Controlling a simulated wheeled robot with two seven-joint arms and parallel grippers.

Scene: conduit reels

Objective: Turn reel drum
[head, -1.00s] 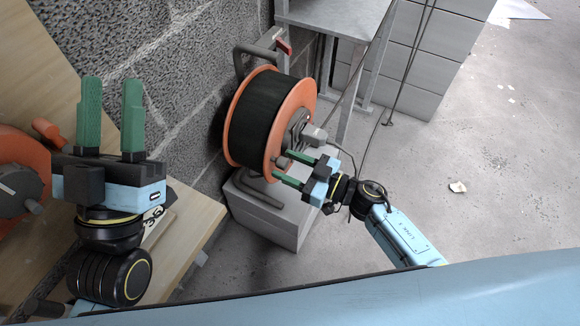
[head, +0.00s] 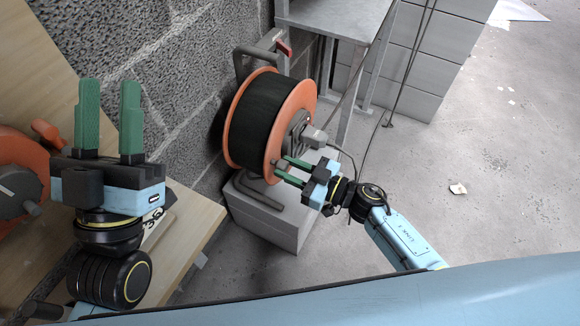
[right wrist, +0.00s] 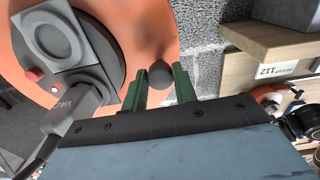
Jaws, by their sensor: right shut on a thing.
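The reel drum (head: 262,118), with orange flanges and dark cable wound on it, stands on a grey block against the wall. A dark grey crank knob (right wrist: 160,74) sticks out from its orange face. My right gripper (head: 279,167) is at the lower part of that face. In the right wrist view its green fingers stand on both sides of the knob, shut on it. The grey hub with a socket box and a plugged-in connector (right wrist: 80,105) shows beside it. My left gripper (head: 110,84) is open and empty, above the wooden board at left.
A second orange reel (head: 22,160) lies at the far left on the wooden board (head: 190,220). The grey block (head: 275,230) supports the drum. A metal stand (head: 335,18) is behind it, and a cable hangs nearby. The floor at right is mostly clear.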

